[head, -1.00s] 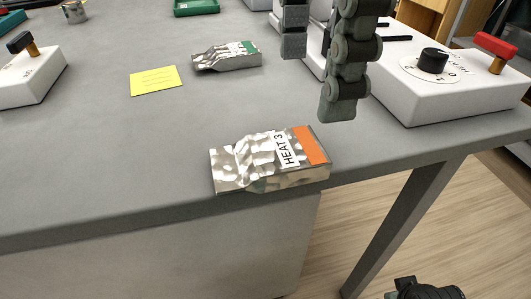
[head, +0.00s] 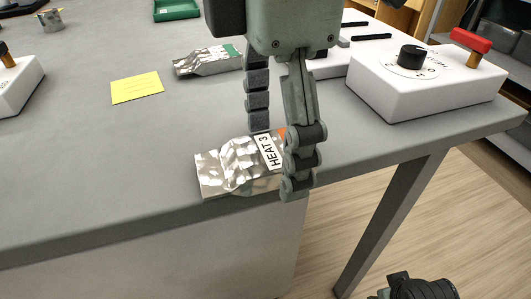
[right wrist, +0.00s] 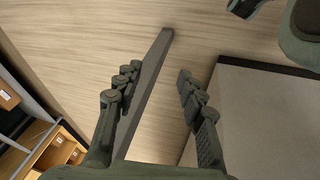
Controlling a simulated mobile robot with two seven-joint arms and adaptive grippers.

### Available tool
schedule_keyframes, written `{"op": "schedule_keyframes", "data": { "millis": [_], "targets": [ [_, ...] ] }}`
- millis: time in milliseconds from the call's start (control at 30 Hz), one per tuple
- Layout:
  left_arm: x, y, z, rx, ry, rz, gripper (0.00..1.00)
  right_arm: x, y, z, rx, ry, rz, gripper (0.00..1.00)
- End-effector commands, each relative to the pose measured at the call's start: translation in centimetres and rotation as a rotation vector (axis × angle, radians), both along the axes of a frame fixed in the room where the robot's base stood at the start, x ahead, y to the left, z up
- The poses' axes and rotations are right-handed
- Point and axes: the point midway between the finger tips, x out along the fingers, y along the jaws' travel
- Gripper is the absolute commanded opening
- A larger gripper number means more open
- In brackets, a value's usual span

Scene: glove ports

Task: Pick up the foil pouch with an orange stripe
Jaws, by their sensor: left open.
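The foil pouch with an orange stripe (head: 235,168) lies flat near the table's front edge in the head view. It is silver and labelled "HEAT 3". Its orange stripe is mostly hidden behind my left gripper's near finger. My left gripper (head: 279,160) points down at the pouch's right end, open. One finger is on the far side of the pouch and the other on the near side, in front of the stripe. I cannot tell whether either touches it. My right gripper (right wrist: 158,72) is open and empty in the right wrist view, with the floor beyond it.
A second foil pouch with a green stripe (head: 206,61) lies farther back, beside a yellow note (head: 137,87). A white box with a black dial and red handle (head: 420,85) stands right of my left gripper. The grey table (head: 110,150) is clear left of the pouch.

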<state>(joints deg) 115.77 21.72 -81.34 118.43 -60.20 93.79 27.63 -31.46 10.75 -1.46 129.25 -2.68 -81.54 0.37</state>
Motion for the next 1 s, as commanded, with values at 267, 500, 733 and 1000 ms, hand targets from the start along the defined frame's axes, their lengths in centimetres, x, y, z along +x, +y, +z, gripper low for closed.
{"op": "schedule_keyframes", "data": {
  "millis": [267, 500, 733, 1000],
  "targets": [
    [0.0, 0.0, 0.0, 0.0, 0.0, 0.0, 0.49, 0.1, 0.0, 0.1, 0.0, -0.003, 0.001, 0.4],
    [0.0, 0.0, 0.0, 0.0, 0.0, 0.0, 0.22, 0.2, 0.0, 0.1, 0.0, -0.004, 0.001, 0.4],
    [0.0, 0.0, 0.2, 0.0, 0.0, 0.0, 0.22, 0.2, 0.0, 0.2, 0.001, -0.005, 0.001, 0.4],
    [0.0, -0.2, 2.6, -0.002, -0.002, -0.003, 0.22, 0.8, 0.2, -2.0, 0.015, 0.005, -0.001, 0.4]
  ]
}}
